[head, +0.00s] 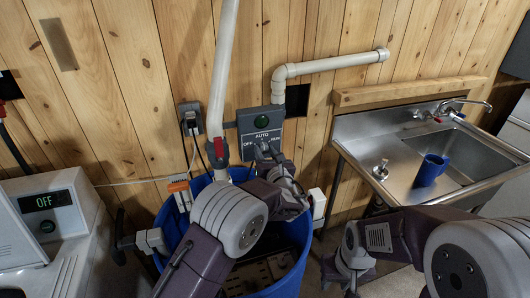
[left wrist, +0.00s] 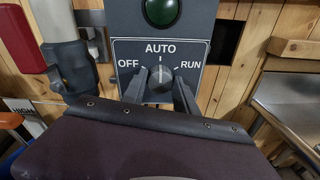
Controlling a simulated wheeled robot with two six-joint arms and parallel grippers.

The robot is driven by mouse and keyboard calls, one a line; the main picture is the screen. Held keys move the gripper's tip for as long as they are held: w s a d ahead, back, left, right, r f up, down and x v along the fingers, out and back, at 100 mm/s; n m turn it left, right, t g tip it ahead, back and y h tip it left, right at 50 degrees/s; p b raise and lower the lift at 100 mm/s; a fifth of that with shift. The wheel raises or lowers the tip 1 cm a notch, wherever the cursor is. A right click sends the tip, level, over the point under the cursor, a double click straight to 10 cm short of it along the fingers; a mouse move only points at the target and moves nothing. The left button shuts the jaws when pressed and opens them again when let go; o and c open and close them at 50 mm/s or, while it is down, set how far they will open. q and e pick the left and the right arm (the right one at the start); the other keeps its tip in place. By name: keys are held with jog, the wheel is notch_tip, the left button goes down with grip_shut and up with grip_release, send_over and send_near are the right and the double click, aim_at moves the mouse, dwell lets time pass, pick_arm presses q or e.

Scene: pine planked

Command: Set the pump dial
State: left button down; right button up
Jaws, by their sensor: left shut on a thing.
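The pump dial (left wrist: 160,76) is a grey knob on a dark control panel (head: 246,128) marked OFF at left, AUTO at top and RUN at right. Its pointer looks close to upright, toward AUTO, but the fingers hide part of the knob. My left gripper (left wrist: 161,84) has one finger on each side of the dial and is shut on it. In the head view the left gripper (head: 266,154) covers the dial. My right gripper (head: 347,274) hangs low near the bottom, away from the panel; its fingers are unclear.
A green lamp (head: 262,121) sits above the dial. A white pipe (head: 222,75) with a red-handled valve runs left of the panel. A blue barrel (head: 168,218) stands below. At right is a steel sink (head: 385,148) with a blue mug (head: 429,171).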

pick_arm(q)
jog(key=c, duration=0.9)
grip_release()
jog(key=shift+c, duration=0.2)
jog(key=shift+s+d, duration=0.2)
jog(key=shift+s, duration=0.2)
jog(key=b+v, duration=0.2)
jog(key=v, duration=0.6)
jog(key=shift+s, duration=0.15)
